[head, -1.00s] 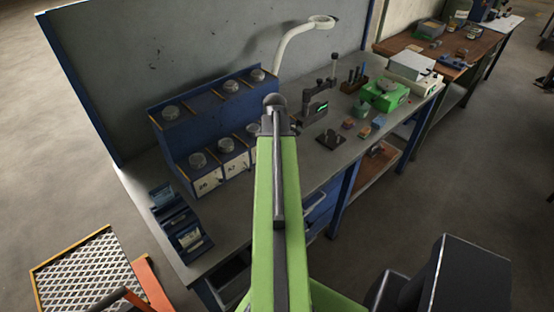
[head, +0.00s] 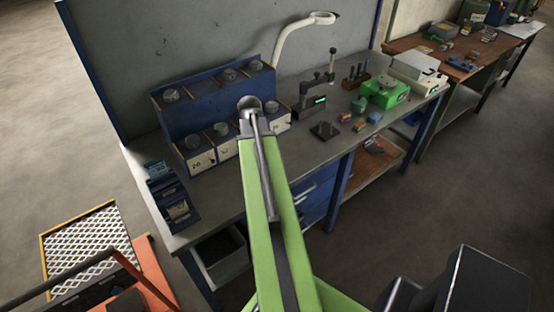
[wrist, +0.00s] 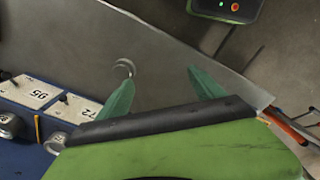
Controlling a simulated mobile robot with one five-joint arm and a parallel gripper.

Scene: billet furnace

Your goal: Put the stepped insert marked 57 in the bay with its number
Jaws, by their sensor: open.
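A blue two-tier rack (head: 205,112) stands at the back left of the bench in the head view. My arm hides part of the rack.
A small blue tray rack (head: 170,198) stands at the bench's front left. A lamp (head: 300,35), a gauge stand (head: 318,95), a dark plate (head: 325,131) and green instrument (head: 385,92) lie to the right.

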